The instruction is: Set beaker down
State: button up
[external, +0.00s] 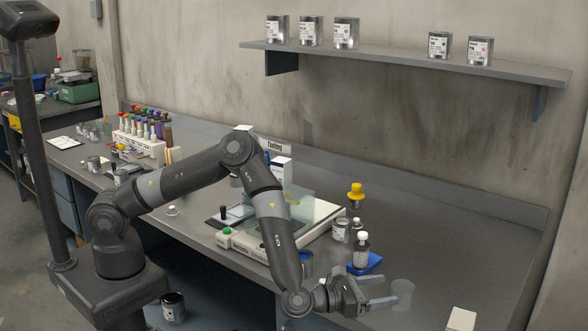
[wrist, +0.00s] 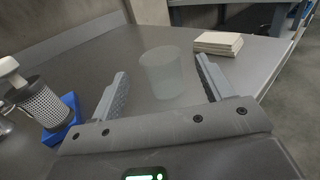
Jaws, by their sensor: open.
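A translucent, pale beaker (external: 402,294) stands upright on the grey bench (external: 440,240) near its front edge at the right. In the wrist view the beaker (wrist: 167,72) is ahead of and between the two finger lines. My gripper (external: 382,291) is open, with its fingers pointing at the beaker. The wrist view shows the open gripper (wrist: 162,85) with a finger on each side and clear gaps to the beaker. I cannot tell whether the fingertips reach past its near side.
A stack of pale tiles (wrist: 218,43) lies beyond the beaker, to the right. A metal can (external: 341,230) and a yellow-topped item (external: 356,192) are behind. The bench's right back is clear.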

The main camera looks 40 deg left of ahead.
jog(key=shift+v, duration=2.15)
jog(key=shift+w, duration=0.1)
